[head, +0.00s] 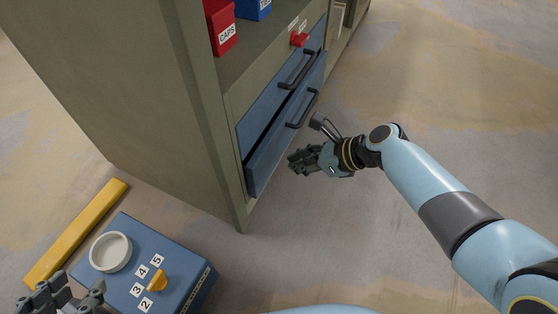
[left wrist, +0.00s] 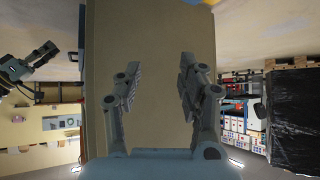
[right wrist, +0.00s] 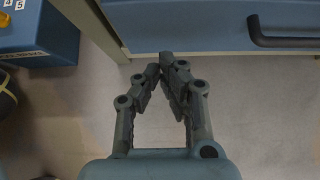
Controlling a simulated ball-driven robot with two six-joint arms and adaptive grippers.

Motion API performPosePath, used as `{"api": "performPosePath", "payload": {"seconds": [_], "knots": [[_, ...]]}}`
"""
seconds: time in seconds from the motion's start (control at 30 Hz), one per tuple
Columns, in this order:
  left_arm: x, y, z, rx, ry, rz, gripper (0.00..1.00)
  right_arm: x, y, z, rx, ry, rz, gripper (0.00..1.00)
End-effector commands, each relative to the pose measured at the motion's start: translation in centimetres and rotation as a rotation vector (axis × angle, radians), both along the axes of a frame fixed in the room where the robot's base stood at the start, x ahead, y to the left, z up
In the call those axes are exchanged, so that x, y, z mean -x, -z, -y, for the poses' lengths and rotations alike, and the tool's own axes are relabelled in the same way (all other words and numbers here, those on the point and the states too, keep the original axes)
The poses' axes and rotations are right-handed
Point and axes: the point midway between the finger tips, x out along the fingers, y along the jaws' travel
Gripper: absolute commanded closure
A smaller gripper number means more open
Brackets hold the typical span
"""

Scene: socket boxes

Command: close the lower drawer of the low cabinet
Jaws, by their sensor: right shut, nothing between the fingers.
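The low cabinet (head: 140,90) has two blue drawers with dark bar handles. The lower drawer (head: 268,163) stands slightly out, with a dark gap above its front; the upper drawer (head: 262,118) sits further back. My right gripper (head: 293,162) is shut and empty, just right of the lower drawer's front. In the right wrist view its fingertips (right wrist: 172,58) are close together near the bottom edge of a blue drawer front (right wrist: 205,22), with the handle (right wrist: 290,40) to the right. Touch cannot be told. My left gripper (head: 62,298) is open and empty; its spread fingers show in the left wrist view (left wrist: 158,85).
A blue box (head: 180,275) with a white ring, a yellow knob and number labels stands at the lower left, beside a yellow bar (head: 75,232). Red (head: 222,28) and blue bins sit on the cabinet shelf. The floor right of the cabinet is clear.

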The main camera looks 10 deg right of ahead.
Motion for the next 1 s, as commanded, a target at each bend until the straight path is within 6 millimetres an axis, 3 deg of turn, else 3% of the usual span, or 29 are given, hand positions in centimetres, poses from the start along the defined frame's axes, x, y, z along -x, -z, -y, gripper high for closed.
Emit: {"api": "performPosePath", "payload": {"seconds": [0.17,0.3,0.6,1.0], "knots": [[0.9,0.9,0.3,0.004,0.012,0.121,0.6,-0.7,1.4,-1.3,-0.002,0.0,-0.002,1.0],[-0.1,-0.5,0.6,0.009,0.026,0.262,0.6,-1.8,1.3,-2.8,-0.002,0.0,-0.001,1.0],[-4.2,-5.0,1.0,0.008,0.049,0.464,0.6,-2.5,1.1,-3.9,0.0,-0.001,-0.001,1.0],[-5.4,-6.8,1.2,0.008,0.057,0.54,0.6,-2.9,0.9,-4.2,0.0,-0.001,0.001,1.0]]}}
